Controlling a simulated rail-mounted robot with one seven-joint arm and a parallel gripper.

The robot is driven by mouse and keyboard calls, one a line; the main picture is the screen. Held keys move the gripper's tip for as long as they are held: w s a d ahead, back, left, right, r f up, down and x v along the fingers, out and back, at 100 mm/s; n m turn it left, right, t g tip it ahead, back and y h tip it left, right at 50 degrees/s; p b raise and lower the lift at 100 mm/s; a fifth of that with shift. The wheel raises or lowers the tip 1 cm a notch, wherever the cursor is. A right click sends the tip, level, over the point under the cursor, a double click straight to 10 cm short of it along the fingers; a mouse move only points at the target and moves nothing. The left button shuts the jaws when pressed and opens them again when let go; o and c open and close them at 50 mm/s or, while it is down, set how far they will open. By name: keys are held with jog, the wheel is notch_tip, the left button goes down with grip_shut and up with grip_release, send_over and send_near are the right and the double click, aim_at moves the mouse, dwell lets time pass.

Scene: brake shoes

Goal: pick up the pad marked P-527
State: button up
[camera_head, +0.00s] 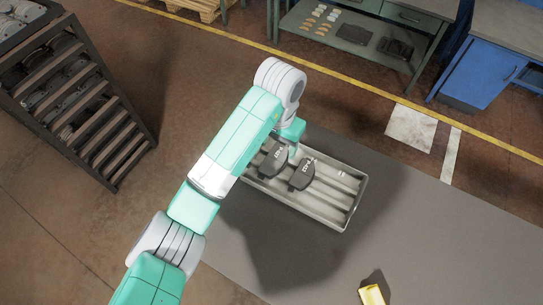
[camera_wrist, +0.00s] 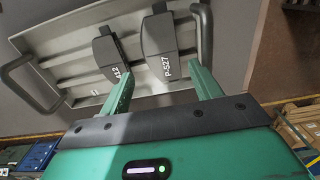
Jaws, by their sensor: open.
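The pad marked P-527 (camera_wrist: 158,38) is dark, with white lettering, and lies in a grey metal tray (camera_head: 345,215). In the head view I take it as the left pad (camera_head: 273,162), partly covered by my arm. A second dark pad (camera_wrist: 106,50), its marking ending in 12, lies beside it; in the head view it is the right pad (camera_head: 302,178). My gripper (camera_wrist: 161,72) is open, its green fingers apart with the lower end of P-527 showing between them in the wrist view. I cannot tell whether the fingers touch it.
The tray has raised walls, ridges and dark end handles (camera_wrist: 205,35). Its right part is empty in the head view. A yellow object (camera_head: 371,295) lies at the bottom right of the grey surface. A dark rack (camera_head: 95,125) stands at left; a workbench (camera_head: 340,45) and blue cabinet (camera_head: 482,70) are behind.

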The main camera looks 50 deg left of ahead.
aim_at(276, 160)
jog(key=shift+s+f+p, duration=0.15)
jog(key=shift+f+p, duration=0.2)
jog(key=shift+f, duration=1.05)
jog(key=shift+s+f+p, duration=0.15)
jog(key=shift+f+p, duration=0.2)
jog(key=shift+f, duration=1)
jog(key=c, duration=1)
